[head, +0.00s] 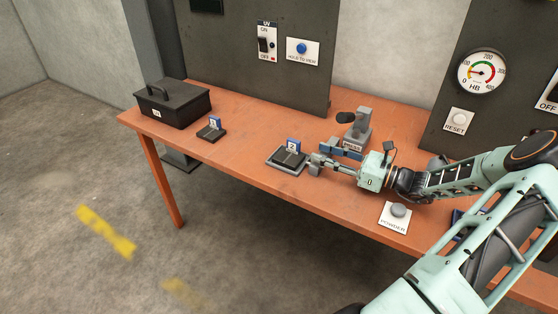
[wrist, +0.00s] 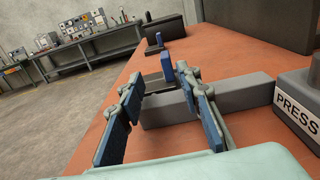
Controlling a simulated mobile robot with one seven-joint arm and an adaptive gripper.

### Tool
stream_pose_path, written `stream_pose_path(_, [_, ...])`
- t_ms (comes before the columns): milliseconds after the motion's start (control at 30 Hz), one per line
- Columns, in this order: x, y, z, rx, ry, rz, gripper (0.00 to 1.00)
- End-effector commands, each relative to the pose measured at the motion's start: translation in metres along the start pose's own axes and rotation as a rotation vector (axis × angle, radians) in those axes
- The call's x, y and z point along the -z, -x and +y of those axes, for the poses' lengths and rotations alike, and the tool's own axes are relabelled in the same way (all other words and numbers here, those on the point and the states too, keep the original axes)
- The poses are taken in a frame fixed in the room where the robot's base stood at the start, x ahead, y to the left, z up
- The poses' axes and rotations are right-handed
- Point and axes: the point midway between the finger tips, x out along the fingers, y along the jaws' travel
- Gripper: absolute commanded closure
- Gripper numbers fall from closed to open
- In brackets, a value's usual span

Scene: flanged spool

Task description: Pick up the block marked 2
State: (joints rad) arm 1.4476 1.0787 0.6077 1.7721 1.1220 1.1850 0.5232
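The block marked 2 (head: 289,159) is dark with an upright blue tag bearing the numeral, and it sits on a grey base plate (head: 286,168) on the orange table. It also shows in the wrist view (wrist: 154,85), beyond my fingertips, with its blue tag at its right side. My gripper (head: 321,157) is just right of the block in the head view. In the wrist view my gripper (wrist: 160,93) is open, with a wide gap between its blue-padded fingers and nothing held. A grey bar (wrist: 172,110) crosses the view between the fingers and partly hides the block's lower part.
Another block with a tag marked 1 (head: 211,131) stands farther left. A black lidded box (head: 173,103) is at the table's left end. A grey press (head: 358,130) stands behind my gripper, and a POWDER button (head: 398,211) is nearer the front. Table between the two blocks is clear.

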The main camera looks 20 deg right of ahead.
Motion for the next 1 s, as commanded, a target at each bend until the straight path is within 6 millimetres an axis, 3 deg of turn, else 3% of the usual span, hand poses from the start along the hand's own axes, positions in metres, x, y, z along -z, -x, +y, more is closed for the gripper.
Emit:
stream_pose_path(67, [0.000, 0.000, -0.004, 0.015, -0.006, -0.011, 0.68])
stream_pose_path(300, [0.000, -0.036, -0.005, 0.015, -0.008, -0.013, 0.68])
stream_pose_path(567, [0.001, -0.059, -0.006, 0.015, -0.007, -0.011, 0.68])
stream_pose_path(800, [0.003, -0.094, -0.009, 0.015, -0.006, -0.011, 0.68])
stream_pose_path(1000, [0.002, -0.105, -0.010, 0.017, -0.007, -0.010, 0.68])
